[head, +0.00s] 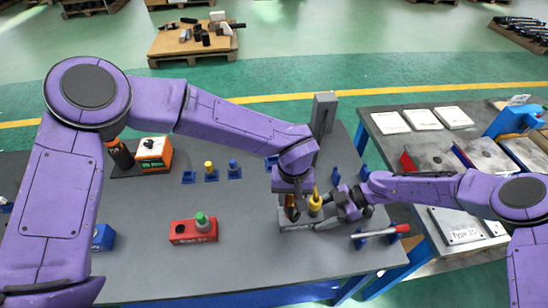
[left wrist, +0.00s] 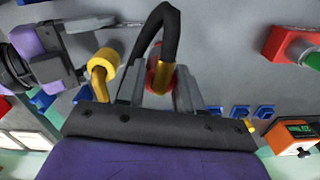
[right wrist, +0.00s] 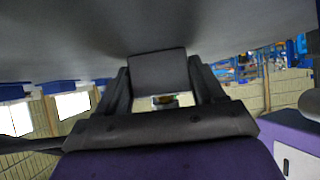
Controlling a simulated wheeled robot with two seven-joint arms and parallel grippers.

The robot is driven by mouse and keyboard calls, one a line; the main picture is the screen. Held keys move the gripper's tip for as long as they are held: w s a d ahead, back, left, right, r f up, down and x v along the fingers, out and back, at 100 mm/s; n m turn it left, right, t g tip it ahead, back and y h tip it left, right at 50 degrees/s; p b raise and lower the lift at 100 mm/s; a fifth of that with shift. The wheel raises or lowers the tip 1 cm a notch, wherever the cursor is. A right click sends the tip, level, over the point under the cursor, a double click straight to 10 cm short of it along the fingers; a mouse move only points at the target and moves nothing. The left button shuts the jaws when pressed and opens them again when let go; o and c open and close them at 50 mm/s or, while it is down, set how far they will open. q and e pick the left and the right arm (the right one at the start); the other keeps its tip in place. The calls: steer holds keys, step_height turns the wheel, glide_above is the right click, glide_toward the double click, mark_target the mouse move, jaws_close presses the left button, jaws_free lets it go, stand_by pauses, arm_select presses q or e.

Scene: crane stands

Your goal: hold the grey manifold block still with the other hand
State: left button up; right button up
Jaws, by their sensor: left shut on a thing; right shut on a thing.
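The grey manifold block (head: 291,225) lies on the table near its right front part. My right gripper (head: 337,211) comes in from the right and is shut on the block's end; in the right wrist view the grey block (right wrist: 158,72) fills the space between the fingers. My left gripper (head: 292,208) is above the block, shut on the yellow end (left wrist: 162,77) of a black hose (left wrist: 160,25). A red ring shows behind that end; whether the end is seated in it I cannot tell. The hose's other yellow end sits at a yellow ring (left wrist: 107,60).
A red block with a green cap (head: 195,231) stands left of the manifold. Small blue holders (head: 211,176) and an orange box (head: 153,153) stand farther back. A grey upright post (head: 324,113) rises behind my left gripper. A rod on blue stands (head: 381,233) lies at right front.

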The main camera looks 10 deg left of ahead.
arm_select(q)
steer(key=shift+f, duration=1.25)
steer(key=o, duration=1.2)
steer(key=shift+r, duration=2.5)
steer(key=shift+r, duration=0.1)
step_height(320, 180, up, 12)
arm_select(e)
steer(key=o, duration=1.3)
steer(key=shift+o, duration=0.2)
